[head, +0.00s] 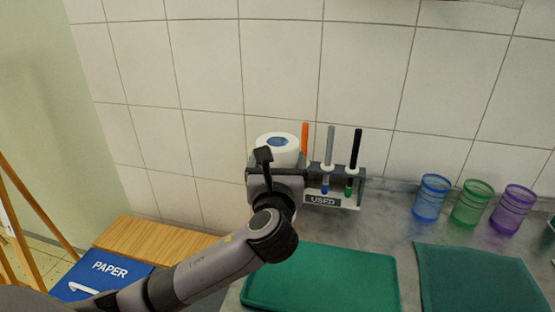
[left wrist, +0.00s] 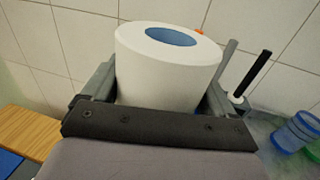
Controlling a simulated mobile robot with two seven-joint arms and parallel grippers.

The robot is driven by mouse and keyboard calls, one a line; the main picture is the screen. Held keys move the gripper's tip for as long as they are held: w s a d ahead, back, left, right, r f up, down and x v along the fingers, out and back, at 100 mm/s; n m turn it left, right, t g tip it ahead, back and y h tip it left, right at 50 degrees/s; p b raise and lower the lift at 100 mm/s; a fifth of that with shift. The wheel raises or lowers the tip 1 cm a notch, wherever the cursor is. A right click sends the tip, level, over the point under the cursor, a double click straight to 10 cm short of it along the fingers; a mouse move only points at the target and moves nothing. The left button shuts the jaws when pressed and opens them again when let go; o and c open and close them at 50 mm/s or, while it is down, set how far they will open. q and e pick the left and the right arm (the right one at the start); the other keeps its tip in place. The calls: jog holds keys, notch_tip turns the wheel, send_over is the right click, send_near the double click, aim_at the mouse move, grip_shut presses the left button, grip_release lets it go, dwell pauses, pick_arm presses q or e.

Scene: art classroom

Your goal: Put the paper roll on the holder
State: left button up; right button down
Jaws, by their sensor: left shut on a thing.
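The paper roll (head: 281,146) is white with a blue core and stands upright near the tiled wall. My left gripper (head: 276,177) is shut on it. In the left wrist view the roll (left wrist: 168,65) sits between the two fingers, its open top facing up. Whether its bottom touches the counter is hidden. A blue surface marked PAPER (head: 110,269) lies at the lower left, with a white hook-shaped piece (head: 83,288) on it. I cannot tell whether this is part of the holder; no other clear holder shows. My right gripper is not in view.
A rack labelled USED (head: 323,201) with orange, grey and black-handled brushes stands just right of the roll. Blue, green and purple cups (head: 471,204) stand further right. Green mats (head: 322,280) lie in front. A wooden surface (head: 160,245) and an easel (head: 30,215) are left.

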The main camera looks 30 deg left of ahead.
aim_at(278, 137)
pick_arm(q)
jog(key=shift+f+b, duration=0.45)
jog(key=shift+f, duration=0.7)
jog(key=o, duration=0.9)
notch_tip(278, 137, up, 2)
jog(key=p, duration=0.2)
jog(key=shift+r+p, duration=0.2)
jog(key=shift+p, duration=0.2)
jog(key=shift+r+p, duration=0.95)
jog(key=shift+p, duration=0.3)
notch_tip(278, 137, up, 4)
jog(key=p, duration=0.4)
jog(key=shift+f+p, duration=0.1)
jog(key=shift+p, duration=0.25)
